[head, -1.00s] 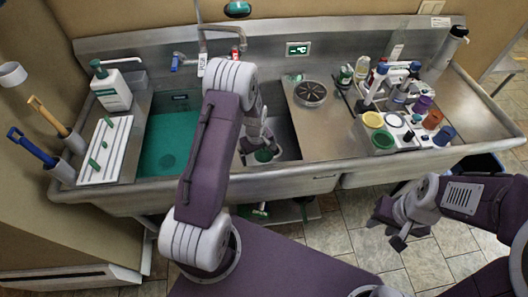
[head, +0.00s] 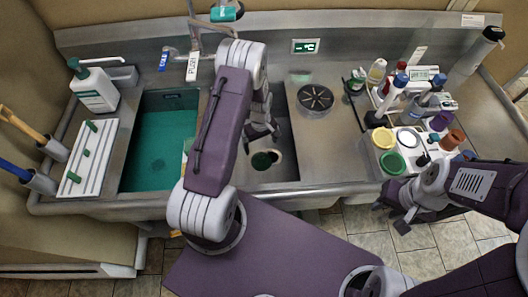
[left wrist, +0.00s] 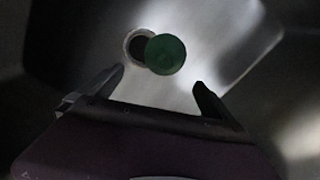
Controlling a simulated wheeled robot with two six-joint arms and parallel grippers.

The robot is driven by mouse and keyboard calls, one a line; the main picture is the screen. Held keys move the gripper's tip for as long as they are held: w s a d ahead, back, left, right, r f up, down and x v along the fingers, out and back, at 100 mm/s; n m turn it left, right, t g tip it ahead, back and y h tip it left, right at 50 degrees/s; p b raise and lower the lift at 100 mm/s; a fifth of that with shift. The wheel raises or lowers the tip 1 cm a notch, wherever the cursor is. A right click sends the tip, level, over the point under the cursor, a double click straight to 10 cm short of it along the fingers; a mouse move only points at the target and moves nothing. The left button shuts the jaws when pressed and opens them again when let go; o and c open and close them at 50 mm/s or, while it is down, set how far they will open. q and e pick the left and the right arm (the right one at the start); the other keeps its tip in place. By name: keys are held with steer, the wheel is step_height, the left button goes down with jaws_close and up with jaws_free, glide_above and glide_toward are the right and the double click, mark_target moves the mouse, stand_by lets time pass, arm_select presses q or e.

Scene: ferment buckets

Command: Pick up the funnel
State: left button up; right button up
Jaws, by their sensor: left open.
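A round green thing, which looks like the funnel (head: 262,160), lies at the bottom of the right sink basin. It also shows in the left wrist view (left wrist: 166,55), partly overlapping the pale drain ring. My left gripper (head: 262,138) reaches down into this basin, above and just behind the green thing. In the left wrist view its fingers (left wrist: 160,80) are spread and empty, with the green thing beyond the tips, apart from them. My right gripper (head: 390,215) hangs in front of the counter's right part, its two dark fingers apart with nothing seen between them.
The left basin (head: 160,150) holds green liquid. A white soap bottle (head: 95,88) and a white slatted rack (head: 88,157) stand left. A white tray (head: 381,152) with coloured cups, and several bottles, crowd the right counter. The basin walls surround my left gripper.

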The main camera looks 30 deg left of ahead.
mark_target(260, 156)
arm_select(q)
steer(key=f, duration=0.1)
steer(key=s+f, duration=0.1)
steer(key=f, duration=0.1)
steer(key=shift+w+f, duration=0.2)
steer(key=shift+f, duration=0.35)
steer(key=f, duration=0.4)
steer(key=shift+s+d+p, duration=0.1)
steer(key=shift+s+p, duration=0.2)
steer(key=shift+p, duration=0.1)
steer(key=shift+f, duration=0.25)
steer(key=c, duration=1.4)
